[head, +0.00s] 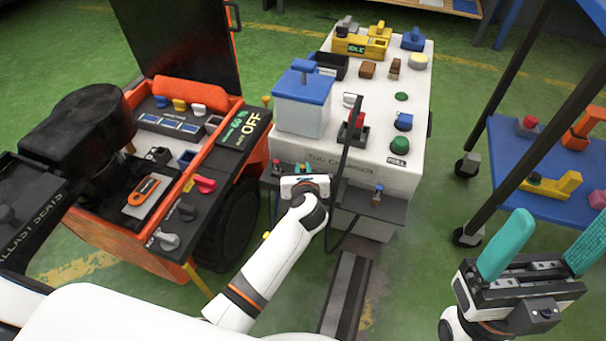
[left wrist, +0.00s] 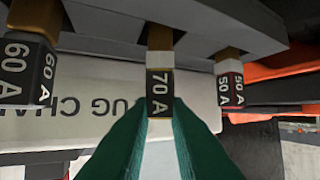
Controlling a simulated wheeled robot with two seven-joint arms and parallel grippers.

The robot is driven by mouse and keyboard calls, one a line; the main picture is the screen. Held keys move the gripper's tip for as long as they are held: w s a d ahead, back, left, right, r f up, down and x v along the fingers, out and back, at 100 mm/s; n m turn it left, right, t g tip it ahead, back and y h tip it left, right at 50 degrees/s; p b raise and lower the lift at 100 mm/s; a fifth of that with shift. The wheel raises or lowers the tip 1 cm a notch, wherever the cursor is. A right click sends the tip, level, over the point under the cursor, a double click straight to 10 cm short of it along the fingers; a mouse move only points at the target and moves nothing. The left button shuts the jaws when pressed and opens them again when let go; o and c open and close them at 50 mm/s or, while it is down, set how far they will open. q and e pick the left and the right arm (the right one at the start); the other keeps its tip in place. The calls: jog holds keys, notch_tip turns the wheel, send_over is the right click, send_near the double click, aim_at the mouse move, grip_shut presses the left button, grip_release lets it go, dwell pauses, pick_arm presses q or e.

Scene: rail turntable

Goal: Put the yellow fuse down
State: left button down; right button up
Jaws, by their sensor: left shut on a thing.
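My left gripper (head: 305,182) is at the front shelf of the white cart, seen from behind in the head view. In the left wrist view its green fingers (left wrist: 158,130) are shut on a dark fuse marked 70 A (left wrist: 160,92). This fuse has a brownish-yellow stem against the grey shelf; I cannot tell whether it is the yellow one. A 60 A fuse (left wrist: 28,75) is to its left and a 50 A fuse (left wrist: 230,92) to its right, both apart from the fingers. My right gripper (head: 545,250) is open and empty at lower right.
The grey shelf (head: 360,200) juts from the white cart (head: 330,150), which carries several blocks and knobs. An orange machine (head: 115,220) with an open lid stands close on the left. A blue-shelved rack (head: 540,195) stands on the right. Green floor lies between cart and rack.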

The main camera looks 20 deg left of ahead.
pick_arm(q)
jog(key=shift+f, duration=0.15)
jog(key=shift+f, duration=0.15)
jog(key=c, duration=1.4)
grip_release()
